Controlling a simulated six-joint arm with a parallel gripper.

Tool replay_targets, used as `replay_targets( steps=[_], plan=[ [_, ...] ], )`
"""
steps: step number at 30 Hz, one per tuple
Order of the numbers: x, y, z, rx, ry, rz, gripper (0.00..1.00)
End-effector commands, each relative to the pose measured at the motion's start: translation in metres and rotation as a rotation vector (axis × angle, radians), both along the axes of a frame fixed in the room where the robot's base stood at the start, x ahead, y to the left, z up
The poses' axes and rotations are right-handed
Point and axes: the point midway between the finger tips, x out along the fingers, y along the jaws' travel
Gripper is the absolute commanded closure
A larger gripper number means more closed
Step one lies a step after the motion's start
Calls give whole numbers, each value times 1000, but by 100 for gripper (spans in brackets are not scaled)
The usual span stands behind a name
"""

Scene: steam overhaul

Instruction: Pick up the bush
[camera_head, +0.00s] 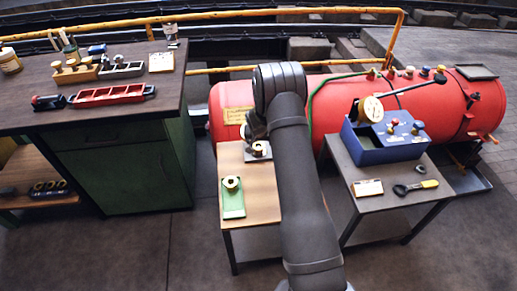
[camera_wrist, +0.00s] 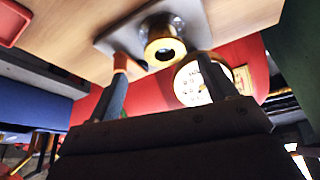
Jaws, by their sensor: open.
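A brass bush (camera_wrist: 160,43) with a dark round hole stands on a grey plate (camera_wrist: 190,33) in the wrist view. In the head view this bush (camera_head: 259,148) shows beside my arm on the small wooden-topped table. A second brass ring-shaped piece (camera_head: 231,183) sits on a green tray (camera_head: 234,207) nearer the front of that table. My gripper (camera_wrist: 165,68) is open, with its two fingers on either side of the bush's image and nothing between them. I cannot tell how far the tips are from the bush. My arm hides most of my gripper in the head view.
A red boiler (camera_head: 335,95) lies behind the small table. A large workbench (camera_head: 95,120) with racks stands at the left.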

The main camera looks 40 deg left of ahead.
Motion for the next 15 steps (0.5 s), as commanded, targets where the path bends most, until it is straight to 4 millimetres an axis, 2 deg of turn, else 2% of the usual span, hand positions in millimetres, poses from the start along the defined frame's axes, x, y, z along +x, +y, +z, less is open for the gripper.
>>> replay_targets(
  steps=[4, 15],
  plan=[
    [2, 3, -7, 0, 0, 0, 23],
    [15, 16, -46, -1, 0, 0, 23]
  ],
)
